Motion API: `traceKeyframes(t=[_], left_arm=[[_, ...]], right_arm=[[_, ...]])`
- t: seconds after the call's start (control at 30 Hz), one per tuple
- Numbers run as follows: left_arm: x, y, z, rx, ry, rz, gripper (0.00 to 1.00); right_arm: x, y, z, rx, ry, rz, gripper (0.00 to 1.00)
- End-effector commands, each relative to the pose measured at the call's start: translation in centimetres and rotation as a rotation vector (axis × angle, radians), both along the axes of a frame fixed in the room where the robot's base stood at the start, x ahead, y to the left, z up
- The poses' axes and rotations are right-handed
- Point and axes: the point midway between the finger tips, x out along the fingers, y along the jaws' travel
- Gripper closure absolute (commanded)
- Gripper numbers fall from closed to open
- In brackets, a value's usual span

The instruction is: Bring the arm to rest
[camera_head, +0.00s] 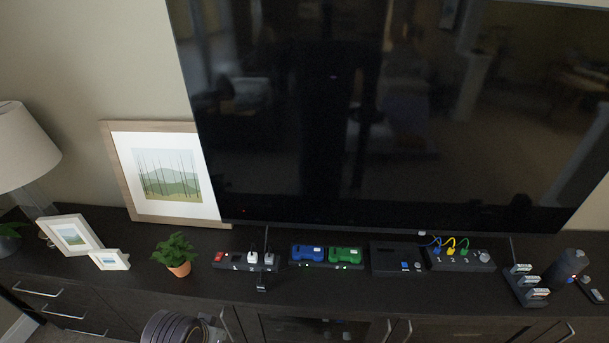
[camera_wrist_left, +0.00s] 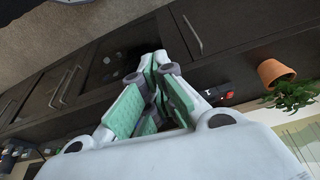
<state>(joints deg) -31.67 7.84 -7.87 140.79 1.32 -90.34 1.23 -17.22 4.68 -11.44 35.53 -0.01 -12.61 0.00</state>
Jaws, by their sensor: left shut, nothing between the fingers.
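My left gripper (camera_wrist_left: 156,72) shows in the left wrist view, with white and grey links and mint-green pads. Its fingers are together and nothing is between them. It is in front of the dark drawer fronts of the long cabinet (camera_wrist_left: 110,55). In the head view the gripper cannot be made out; a rounded grey part at the bottom edge looks like my own arm. My right gripper is in neither view.
The dark cabinet top (camera_head: 135,262) carries a potted plant (camera_head: 177,254), picture frames (camera_head: 72,237), a power strip (camera_head: 247,261), blue and green controllers (camera_head: 345,255), a black box (camera_head: 397,258) and a dark cylinder (camera_head: 566,268). A large television (camera_head: 400,120) stands behind. A lamp (camera_head: 22,148) is at left.

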Motion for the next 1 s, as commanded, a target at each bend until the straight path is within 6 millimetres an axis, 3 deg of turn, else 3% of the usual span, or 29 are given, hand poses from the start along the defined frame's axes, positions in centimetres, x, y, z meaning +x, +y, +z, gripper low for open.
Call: traceKeyframes(t=[0.17, 0.57, 0.77, 1.0], left_arm=[[-0.8, 0.9, 0.3, 0.019, 0.002, 0.011, 1.0], [0.1, 0.8, -3.3, 0.021, 0.014, 0.008, 1.0], [0.6, 0.7, -6.0, 0.021, 0.023, 0.007, 1.0], [1.0, 0.5, -11.8, 0.022, 0.044, 0.004, 1.0]], right_arm=[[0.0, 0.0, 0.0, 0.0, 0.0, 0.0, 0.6], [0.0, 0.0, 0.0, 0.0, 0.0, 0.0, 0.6], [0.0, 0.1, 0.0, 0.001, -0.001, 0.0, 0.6], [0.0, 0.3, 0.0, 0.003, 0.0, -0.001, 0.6]])
